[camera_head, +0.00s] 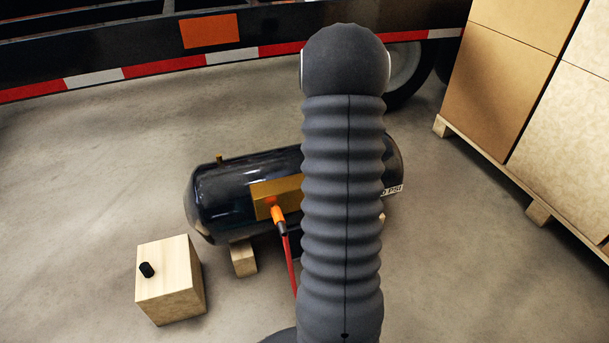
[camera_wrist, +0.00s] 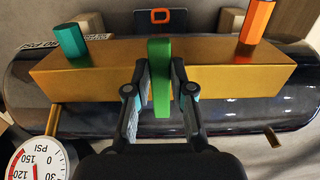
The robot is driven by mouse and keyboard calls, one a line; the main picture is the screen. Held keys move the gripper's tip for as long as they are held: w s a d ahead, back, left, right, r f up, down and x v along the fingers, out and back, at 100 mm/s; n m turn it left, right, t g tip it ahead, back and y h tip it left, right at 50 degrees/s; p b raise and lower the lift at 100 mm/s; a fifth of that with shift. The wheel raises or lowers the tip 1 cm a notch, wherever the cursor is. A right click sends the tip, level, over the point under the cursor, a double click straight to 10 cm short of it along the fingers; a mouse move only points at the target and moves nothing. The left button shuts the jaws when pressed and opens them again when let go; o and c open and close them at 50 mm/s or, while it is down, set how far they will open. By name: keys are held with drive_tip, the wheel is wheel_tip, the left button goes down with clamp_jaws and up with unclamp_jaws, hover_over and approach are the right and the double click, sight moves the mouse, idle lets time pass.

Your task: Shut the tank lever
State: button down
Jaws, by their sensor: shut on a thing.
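The black tank (camera_head: 225,195) lies on its side on the floor, partly hidden behind my arm in the head view. In the wrist view the tank (camera_wrist: 240,117) carries a long brass block (camera_wrist: 110,85). A green lever (camera_wrist: 160,55) stands out from the middle of the block. My gripper (camera_wrist: 160,78) is shut on the green lever, one finger on each side. The head view hides my gripper and the lever behind my arm.
An orange fitting (camera_wrist: 256,20) and a teal fitting (camera_wrist: 71,42) flank the lever. A pressure gauge (camera_wrist: 38,160) is at lower left. A red hose (camera_head: 290,262) runs from the tank. A wooden block (camera_head: 165,285), stacked boxes (camera_head: 510,80) and a trailer (camera_head: 120,45) stand around.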

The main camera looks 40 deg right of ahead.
idle(0.5)
drive_tip(key=c, duration=1)
unclamp_jaws()
wheel_tip(320, 180, up, 12)
drive_tip(key=shift+m, duration=0.3)
